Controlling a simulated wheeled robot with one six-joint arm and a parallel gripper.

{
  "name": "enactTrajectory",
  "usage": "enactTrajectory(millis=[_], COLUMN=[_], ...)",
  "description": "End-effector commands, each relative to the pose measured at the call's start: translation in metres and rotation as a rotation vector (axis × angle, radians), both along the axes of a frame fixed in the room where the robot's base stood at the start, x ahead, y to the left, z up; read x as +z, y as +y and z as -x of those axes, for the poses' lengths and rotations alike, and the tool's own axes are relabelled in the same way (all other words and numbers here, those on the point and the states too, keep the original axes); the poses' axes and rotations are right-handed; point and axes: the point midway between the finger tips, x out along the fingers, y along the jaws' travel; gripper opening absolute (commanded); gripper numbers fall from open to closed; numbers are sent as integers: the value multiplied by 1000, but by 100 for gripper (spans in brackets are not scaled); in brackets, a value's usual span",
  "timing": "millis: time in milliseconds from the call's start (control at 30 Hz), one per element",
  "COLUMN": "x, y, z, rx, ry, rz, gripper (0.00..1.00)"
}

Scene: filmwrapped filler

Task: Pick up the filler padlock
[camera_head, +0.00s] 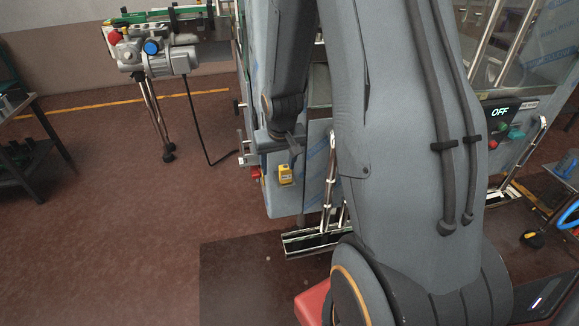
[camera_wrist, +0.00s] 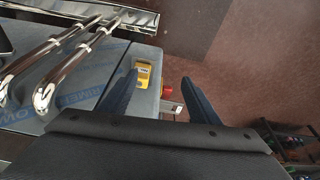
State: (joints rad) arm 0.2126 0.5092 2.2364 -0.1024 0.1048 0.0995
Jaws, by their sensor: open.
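The filler padlock (camera_head: 286,175) is a small yellow block with a pale label on the grey-blue side panel of the filler machine (camera_head: 314,165). It also shows in the wrist view (camera_wrist: 144,72), close to the left finger's tip and partly covered by that finger. My gripper (camera_wrist: 160,78) is open, its two dark fingers pointing towards the panel's edge, with nothing held between them. In the head view my gripper (camera_head: 292,146) is just above the padlock. I cannot tell whether a finger touches it. How the padlock is fastened is not clear.
A red knob (camera_head: 256,173) sits left of the padlock and shows between the fingers (camera_wrist: 167,91). Chrome bars (camera_wrist: 68,62) run along the machine. A motor unit on a stand (camera_head: 155,55) is at the back left. The brown floor (camera_head: 120,220) at left is clear.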

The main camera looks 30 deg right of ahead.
Motion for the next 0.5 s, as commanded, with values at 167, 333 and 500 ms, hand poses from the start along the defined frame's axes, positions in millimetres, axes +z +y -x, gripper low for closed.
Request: enactTrajectory(millis=[167, 333, 500], x=[-13, -22, -36], y=[-37, -52, -54], z=[-25, -35, -41], rx=[-48, -66, -67], ry=[-67, -97, -100], rz=[5, 14, 14], gripper=[56, 56, 56])
